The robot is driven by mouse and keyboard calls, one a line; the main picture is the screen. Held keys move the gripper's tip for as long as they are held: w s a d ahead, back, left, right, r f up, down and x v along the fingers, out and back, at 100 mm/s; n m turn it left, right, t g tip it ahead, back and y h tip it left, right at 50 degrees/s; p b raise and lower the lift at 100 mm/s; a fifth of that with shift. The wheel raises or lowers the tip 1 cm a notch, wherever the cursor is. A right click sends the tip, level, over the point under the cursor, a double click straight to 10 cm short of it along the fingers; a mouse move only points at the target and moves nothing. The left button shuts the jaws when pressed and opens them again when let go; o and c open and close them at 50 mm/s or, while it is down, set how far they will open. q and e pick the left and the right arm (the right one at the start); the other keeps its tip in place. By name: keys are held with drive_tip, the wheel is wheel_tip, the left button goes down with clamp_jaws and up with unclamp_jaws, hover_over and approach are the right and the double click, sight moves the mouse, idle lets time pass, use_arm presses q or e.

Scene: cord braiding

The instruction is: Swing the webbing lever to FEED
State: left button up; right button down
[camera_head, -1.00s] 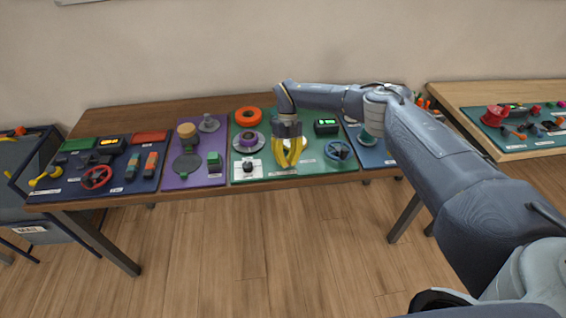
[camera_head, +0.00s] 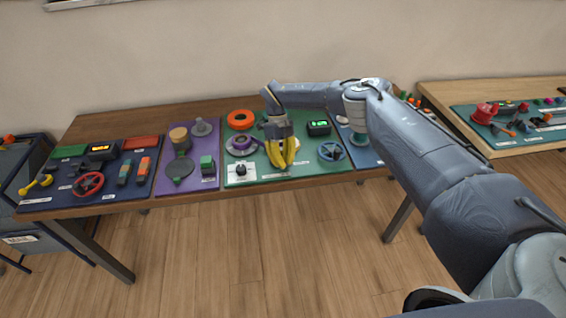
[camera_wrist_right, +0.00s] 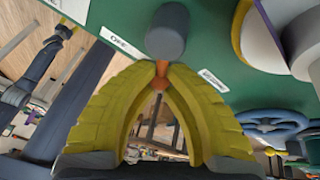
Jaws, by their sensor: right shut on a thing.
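My right gripper (camera_head: 283,164) is over the green board (camera_head: 300,170), its yellow fingers pointing down at the board. In the right wrist view the fingertips (camera_wrist_right: 161,72) meet on a small orange part beside a dark grey rounded knob (camera_wrist_right: 167,32). I take this to be the lever; its base and full shape are hidden by the fingers. A label reading "OFF" (camera_wrist_right: 121,42) is next to the knob, and a second label (camera_wrist_right: 214,81) on the other side is too small to read. My left gripper is not in view.
A purple board (camera_head: 203,185) and a dark blue board (camera_head: 120,195) lie to the left.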

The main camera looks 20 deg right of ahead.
drive_tip(key=shift+d, duration=0.1)
drive_tip(key=c, duration=1.2)
unclamp_jaws()
drive_tip(key=shift+c, duration=0.2)
drive_tip(key=v, duration=1.2)
